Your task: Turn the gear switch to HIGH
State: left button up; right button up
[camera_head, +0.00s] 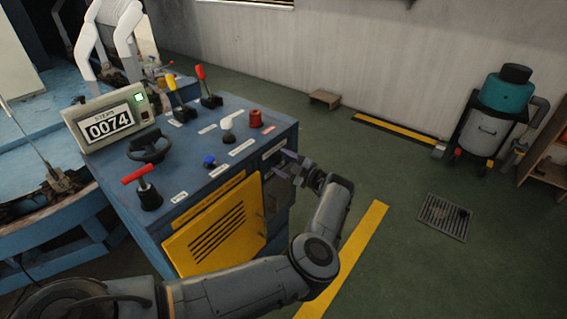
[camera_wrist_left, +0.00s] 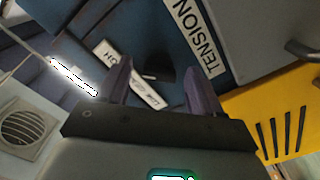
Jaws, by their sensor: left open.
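My left gripper (camera_head: 281,168) is at the right side face of the blue control cabinet (camera_head: 285,137), below its top edge. In the left wrist view its two purple-grey fingers (camera_wrist_left: 158,68) are spread apart with nothing clearly held between them. White label plates sit around the fingers: one reads TENSION (camera_wrist_left: 197,38), and a partly covered small plate (camera_wrist_left: 142,88) lies behind the fingers. A dark area with a small pale edge shows between the fingertips. The gear switch cannot be told for certain; the gripper hides part of this face. My right gripper is not in view.
A yellow vented door (camera_head: 215,228) is on the front.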

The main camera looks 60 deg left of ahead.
pick_arm(q)
jog(key=shift+w+d+r, duration=0.1)
jog(key=shift+d, duration=0.15)
jog(key=p+v, duration=0.1)
jog(key=v, duration=0.9)
jog(key=shift+d+p, duration=0.15)
jog(key=shift+p, duration=0.2)
